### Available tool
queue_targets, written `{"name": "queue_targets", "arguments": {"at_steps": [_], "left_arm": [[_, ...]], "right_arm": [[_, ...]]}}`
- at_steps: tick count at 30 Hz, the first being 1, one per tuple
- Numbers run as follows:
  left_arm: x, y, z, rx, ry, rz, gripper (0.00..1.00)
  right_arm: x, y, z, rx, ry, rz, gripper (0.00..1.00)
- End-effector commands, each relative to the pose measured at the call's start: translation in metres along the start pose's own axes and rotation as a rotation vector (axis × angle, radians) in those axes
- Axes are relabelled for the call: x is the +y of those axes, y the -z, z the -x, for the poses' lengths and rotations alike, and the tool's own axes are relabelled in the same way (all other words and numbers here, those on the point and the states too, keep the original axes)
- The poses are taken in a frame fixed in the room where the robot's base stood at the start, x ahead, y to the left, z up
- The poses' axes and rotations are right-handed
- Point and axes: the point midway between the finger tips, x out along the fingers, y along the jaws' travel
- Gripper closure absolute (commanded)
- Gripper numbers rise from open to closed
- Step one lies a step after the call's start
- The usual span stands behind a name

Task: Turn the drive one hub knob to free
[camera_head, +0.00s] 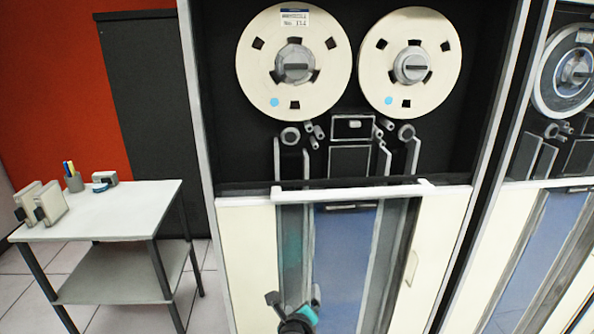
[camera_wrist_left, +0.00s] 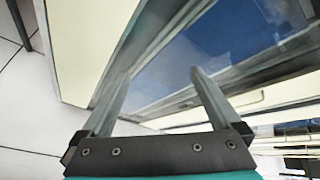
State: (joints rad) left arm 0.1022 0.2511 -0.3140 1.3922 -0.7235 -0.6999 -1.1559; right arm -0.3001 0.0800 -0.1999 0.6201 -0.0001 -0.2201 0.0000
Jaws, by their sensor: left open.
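A tape drive cabinet stands in the middle of the head view with two cream reels. The left reel (camera_head: 255,50) has a white label and a blue dot; its grey hub knob (camera_head: 295,65) has a bar across it. The right reel (camera_head: 440,90) has a grey hub knob (camera_head: 412,67) with its bar about level. No readable drive number or free mark shows. My left gripper (camera_head: 293,300) is low in front of the cabinet, far below both hubs. In the left wrist view its two fingers (camera_wrist_left: 160,88) are apart with nothing between them. My right gripper is out of view.
A second tape drive (camera_head: 567,75) stands close on the right. A white handle bar (camera_head: 350,192) crosses below the reels. A table (camera_head: 120,205) at the left holds small boxes (camera_head: 45,204) and a pen cup (camera_head: 74,182). Open floor lies between table and cabinet.

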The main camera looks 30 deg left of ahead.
Motion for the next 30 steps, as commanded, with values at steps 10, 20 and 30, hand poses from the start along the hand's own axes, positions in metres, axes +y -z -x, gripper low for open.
{"name": "queue_targets", "arguments": {"at_steps": [10, 20, 30], "left_arm": [[-0.247, -0.240, 0.129, -0.687, 0.192, -0.604, 0.03], [-0.291, -0.298, 0.186, -0.908, 0.144, -0.717, 0.03], [-0.313, -0.335, 0.150, -0.905, 0.143, -0.716, 0.03]], "right_arm": [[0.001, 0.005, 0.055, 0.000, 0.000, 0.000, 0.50], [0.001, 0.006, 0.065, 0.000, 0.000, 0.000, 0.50], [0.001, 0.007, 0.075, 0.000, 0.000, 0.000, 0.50]]}}
